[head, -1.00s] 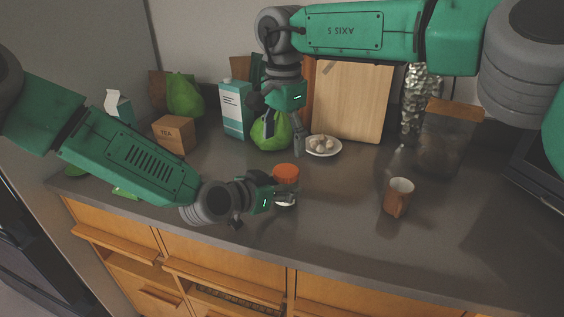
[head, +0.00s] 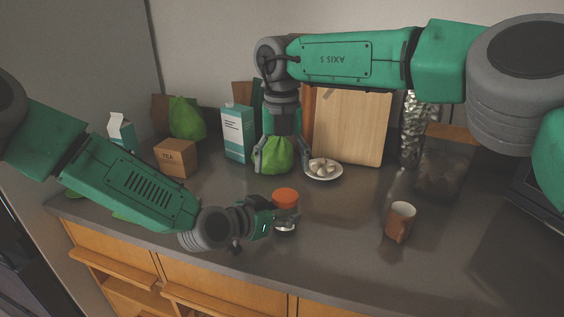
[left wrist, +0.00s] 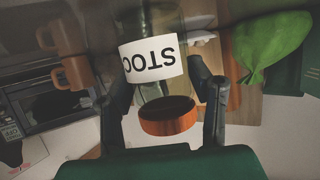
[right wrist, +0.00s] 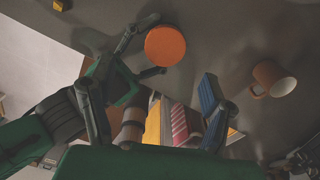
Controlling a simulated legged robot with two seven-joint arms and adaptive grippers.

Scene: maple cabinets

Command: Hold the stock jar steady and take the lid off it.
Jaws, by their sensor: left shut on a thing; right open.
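The stock jar (left wrist: 153,62) is clear with a white label and shows upside down in the left wrist view. Its orange lid (head: 285,195) sits on top of it; the lid also shows from above in the right wrist view (right wrist: 165,46). My left gripper (head: 287,218) is shut on the jar from the side, below the lid, with a finger on each side. The jar stands near the counter's front edge. My right gripper (head: 280,165) is open and empty, pointing down behind the jar in the head view, apart from the lid. My left gripper hides part of the jar.
A green bag (head: 277,157) shows between my right fingers in the head view. A plate of garlic (head: 323,169) lies right of it, before a cutting board (head: 347,115). A brown mug (head: 400,220) stands to the right. The counter between jar and mug is clear.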

